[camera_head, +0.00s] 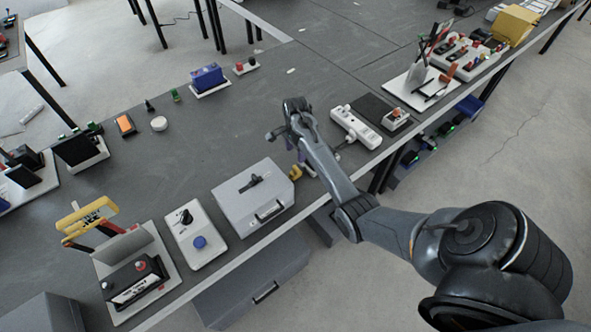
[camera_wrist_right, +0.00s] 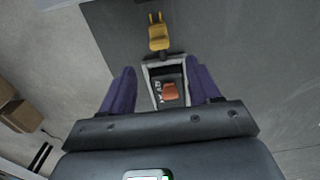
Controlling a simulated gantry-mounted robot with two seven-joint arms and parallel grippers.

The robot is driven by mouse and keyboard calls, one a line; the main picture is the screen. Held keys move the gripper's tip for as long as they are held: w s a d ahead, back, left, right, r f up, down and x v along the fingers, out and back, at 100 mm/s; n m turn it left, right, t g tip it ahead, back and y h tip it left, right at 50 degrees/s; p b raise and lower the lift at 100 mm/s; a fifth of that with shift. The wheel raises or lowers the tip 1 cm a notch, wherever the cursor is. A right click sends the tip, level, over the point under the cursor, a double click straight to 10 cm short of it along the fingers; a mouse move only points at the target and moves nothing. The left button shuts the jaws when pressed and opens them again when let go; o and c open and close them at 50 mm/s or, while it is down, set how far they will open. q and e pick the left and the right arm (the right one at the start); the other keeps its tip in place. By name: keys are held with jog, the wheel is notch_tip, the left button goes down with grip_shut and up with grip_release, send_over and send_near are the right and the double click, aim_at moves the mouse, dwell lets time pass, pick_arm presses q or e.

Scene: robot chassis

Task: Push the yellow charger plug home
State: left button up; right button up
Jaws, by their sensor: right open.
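The yellow charger plug (camera_wrist_right: 158,33) lies at the top middle of the right wrist view, with a forked far end. Its dark lower end meets or nearly meets a pale-rimmed unit (camera_wrist_right: 149,76) with an orange-red switch (camera_wrist_right: 169,92); I cannot tell how deep it sits. In the head view a small yellow piece, apparently the plug (camera_head: 296,172), shows beside my right gripper (camera_head: 306,166). My right gripper is open, its purple fingers (camera_wrist_right: 160,90) on either side of the switch unit with nothing gripped. In the head view my arm hides most of that unit. My left gripper is out of view.
A grey lidded box (camera_head: 238,205) stands left of my right gripper. A white power strip (camera_head: 356,127) and a switch block (camera_head: 396,118) stand to its right. The bench's front edge is close. Bare bench (camera_head: 235,125) lies behind the box.

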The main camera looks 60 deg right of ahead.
aim_at(296, 168)
notch_tip(296, 168, down, 10)
jog(key=shift+r+b, duration=0.15)
jog(key=shift+b, duration=0.55)
jog(key=shift+c, duration=0.2)
grip_shut()
